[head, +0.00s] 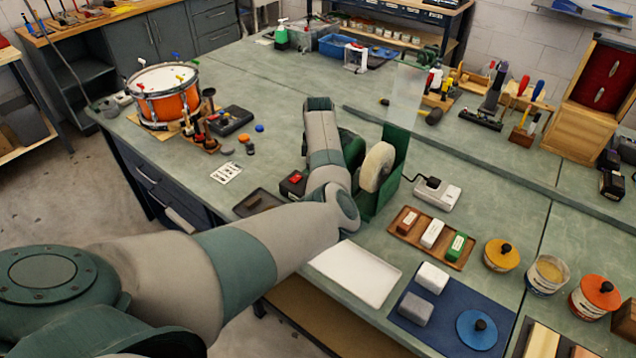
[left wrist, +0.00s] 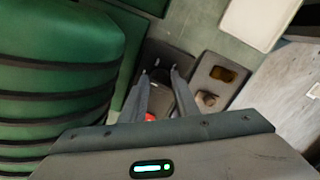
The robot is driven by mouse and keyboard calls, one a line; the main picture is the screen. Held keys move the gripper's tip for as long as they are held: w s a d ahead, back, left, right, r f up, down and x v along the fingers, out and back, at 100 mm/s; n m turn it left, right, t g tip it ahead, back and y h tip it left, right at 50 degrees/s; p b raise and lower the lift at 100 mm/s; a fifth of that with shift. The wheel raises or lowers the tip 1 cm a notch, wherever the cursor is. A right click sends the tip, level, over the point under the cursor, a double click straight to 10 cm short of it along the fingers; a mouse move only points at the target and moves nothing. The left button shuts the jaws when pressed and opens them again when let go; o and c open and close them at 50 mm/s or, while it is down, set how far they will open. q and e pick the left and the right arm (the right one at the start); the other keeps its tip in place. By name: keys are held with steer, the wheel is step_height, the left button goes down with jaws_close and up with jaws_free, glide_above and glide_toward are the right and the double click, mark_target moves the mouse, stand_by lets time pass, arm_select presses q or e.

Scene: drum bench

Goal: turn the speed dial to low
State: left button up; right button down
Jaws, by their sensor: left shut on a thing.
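The small dark control box (head: 294,185) with a red switch (head: 296,178) sits on the bench left of the polishing wheel (head: 377,166), partly behind my left arm. In the left wrist view, my left gripper (left wrist: 160,76) reaches down over the dark box, and the red switch (left wrist: 151,117) shows beside a finger. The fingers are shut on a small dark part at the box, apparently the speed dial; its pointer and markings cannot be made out. In the head view my arm hides this gripper. My right gripper is not in view.
The green ribbed motor housing (left wrist: 60,80) is close beside the gripper. A dark tray (head: 270,197) lies left of the box. A white tray (head: 354,272) lies nearer. A wooden tray (head: 402,235) with several bars is right of the green machine (head: 396,188). A drum (head: 166,98) stands far left.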

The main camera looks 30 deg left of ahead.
arm_select(q)
steer(key=shift+w+a+r, duration=0.1)
steer(key=shift+r, duration=0.05)
stand_by(0.3)
steer(key=o, duration=1)
steer(key=shift+o, duration=0.3)
step_height(320, 180, up, 17)
steer(key=b, duration=0.4)
steer(key=shift+w+a, duration=0.15)
steer(key=shift+w, duration=0.2)
steer(key=shift+r, duration=0.1)
